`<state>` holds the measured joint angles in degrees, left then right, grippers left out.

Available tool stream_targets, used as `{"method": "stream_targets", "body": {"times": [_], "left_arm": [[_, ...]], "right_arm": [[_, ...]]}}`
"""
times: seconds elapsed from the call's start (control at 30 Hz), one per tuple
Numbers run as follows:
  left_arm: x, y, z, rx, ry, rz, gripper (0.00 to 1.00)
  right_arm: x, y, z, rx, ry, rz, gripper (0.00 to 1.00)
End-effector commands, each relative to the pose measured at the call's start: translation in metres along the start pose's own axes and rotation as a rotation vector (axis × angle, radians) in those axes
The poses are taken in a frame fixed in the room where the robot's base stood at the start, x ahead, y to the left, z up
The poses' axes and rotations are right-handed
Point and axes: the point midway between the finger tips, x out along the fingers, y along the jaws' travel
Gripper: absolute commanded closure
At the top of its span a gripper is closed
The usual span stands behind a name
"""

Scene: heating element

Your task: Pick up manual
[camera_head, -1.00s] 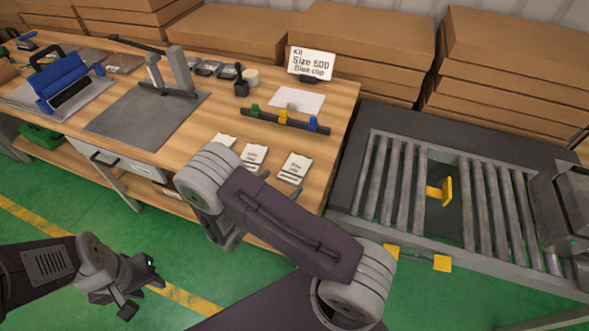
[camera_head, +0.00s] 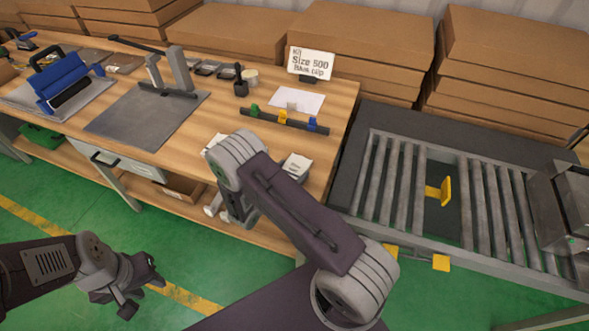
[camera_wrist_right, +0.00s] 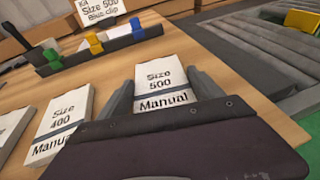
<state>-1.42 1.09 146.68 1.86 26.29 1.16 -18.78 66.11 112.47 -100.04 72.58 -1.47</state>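The "Size 500" manual (camera_wrist_right: 160,82) is a white booklet with a dark band, lying on the wooden table. In the head view its visible part (camera_head: 297,167) shows beside my right arm. My right gripper (camera_wrist_right: 164,95) is open, with one finger on each side of this manual; I cannot tell whether they touch it. In the head view my right arm hides this gripper. The "Size 400" manual (camera_wrist_right: 63,122) lies to the left in the wrist view. My left gripper (camera_head: 140,290) is open and empty above the floor, away from the table.
A sign (camera_head: 311,63) reads "Kit Size 500 Blue clip". A dark rail (camera_head: 266,119) holds green, yellow and blue clips behind the manuals. A white sheet (camera_head: 310,101) lies beyond it. A roller conveyor (camera_head: 400,190) stands right of the table (camera_head: 225,120).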

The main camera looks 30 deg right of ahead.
Motion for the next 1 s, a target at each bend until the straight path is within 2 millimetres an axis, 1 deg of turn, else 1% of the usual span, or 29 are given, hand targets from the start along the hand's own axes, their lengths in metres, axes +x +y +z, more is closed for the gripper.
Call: {"method": "stream_targets", "body": {"times": [0.03,0.07,0.1,0.37,0.47,0.57,0.67,0.73,0.77,1.0], "left_arm": [[0.000,0.000,0.000,0.000,0.000,0.000,0.64],[0.000,0.000,0.000,0.000,0.000,0.000,0.64],[0.000,0.000,0.000,0.000,0.000,0.000,0.64],[0.000,0.000,0.000,0.000,0.000,0.000,0.64],[0.000,0.000,0.000,0.000,0.000,0.000,0.64],[-0.001,0.000,0.000,0.000,0.000,0.000,0.64],[-0.003,0.000,0.000,0.000,0.000,0.000,0.64],[-0.004,0.000,0.000,0.000,0.000,0.000,0.64],[-0.004,0.000,0.000,0.000,0.000,0.000,0.64],[-0.006,0.000,-0.001,0.000,0.000,0.000,0.64]], "right_arm": [[0.000,0.000,0.000,0.000,0.001,0.000,0.50],[0.000,0.000,0.000,0.000,0.001,0.000,0.58],[0.000,0.000,0.000,0.000,0.001,0.000,0.70],[0.000,0.000,0.000,0.000,0.001,0.000,0.71],[-0.001,0.000,0.003,0.001,0.001,0.000,0.71],[-0.004,0.001,0.013,0.002,0.000,0.001,0.71],[-0.009,0.001,0.029,0.004,0.000,0.001,0.71],[-0.014,0.000,0.043,0.004,0.000,0.002,0.71],[-0.021,-0.006,0.043,-0.002,0.001,0.003,0.71],[-0.070,-0.046,0.064,-0.002,0.000,0.005,0.71]]}}
